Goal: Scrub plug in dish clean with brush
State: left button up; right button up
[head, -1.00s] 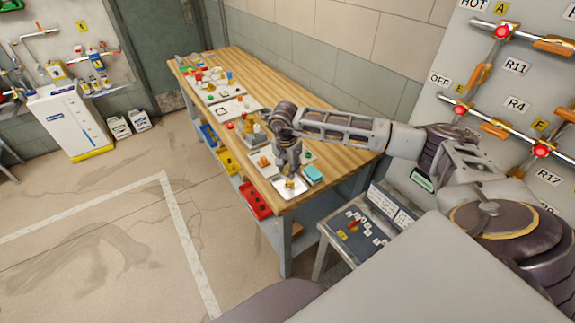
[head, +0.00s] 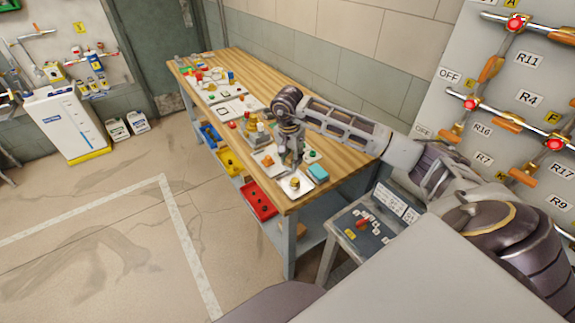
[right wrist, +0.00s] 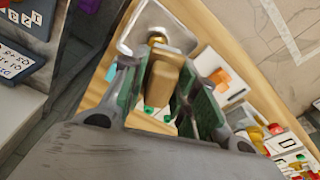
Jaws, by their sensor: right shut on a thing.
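The white dish (head: 289,191) sits at the near corner of the wooden workbench. The small brass plug (head: 294,184) is in it. The right wrist view shows the dish (right wrist: 135,32) and the plug (right wrist: 157,38) just past the fingertips. My right gripper (head: 293,163) is above the bench beside the dish. It is shut on a tan block-like brush (right wrist: 165,80) between its green-padded fingers. The brush's end overlaps the plug in the wrist view; I cannot tell whether they touch. Its bristles are not clear. My left gripper is not in view.
A blue sponge-like block (head: 318,172) lies right of the dish, with a green-knobbed plate (head: 309,156) behind. Several small parts crowd the bench farther back. A side stand (head: 365,225) with a panel is at the right. Red bin (head: 258,200) sits under the bench.

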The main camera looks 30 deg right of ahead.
jog(key=shift+s+d, duration=0.2)
dwell(0.3)
